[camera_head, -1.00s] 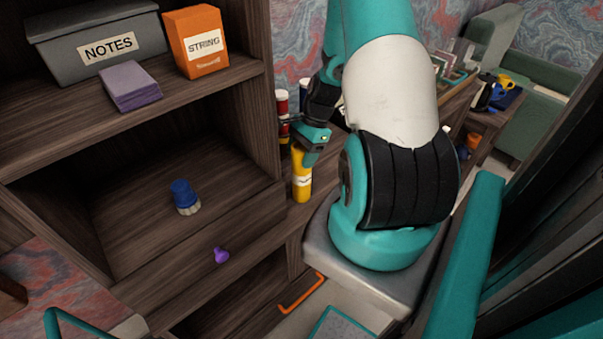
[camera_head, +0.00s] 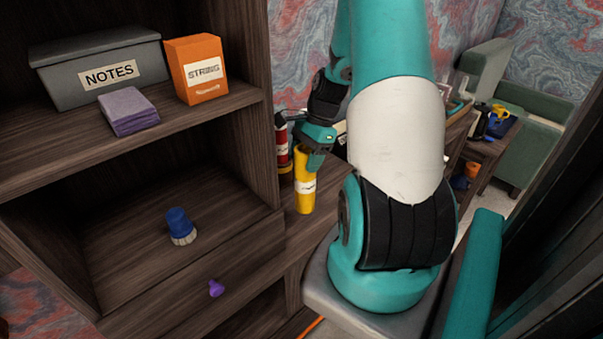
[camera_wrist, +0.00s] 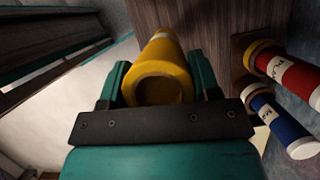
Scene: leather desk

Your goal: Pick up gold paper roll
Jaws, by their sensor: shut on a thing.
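The gold paper roll (camera_head: 305,196) is a yellow tube with a white label, upright or nearly so at the right end of the wooden shelf unit. In the wrist view I look at its open, hollow end (camera_wrist: 160,82). My gripper (camera_head: 314,158) is shut on the upper part of the roll, with one teal finger on each side in the wrist view (camera_wrist: 160,85). I cannot tell whether the roll's base touches the wood.
A red roll (camera_wrist: 290,72) and a blue roll (camera_wrist: 280,122) stand close beside the gold one.

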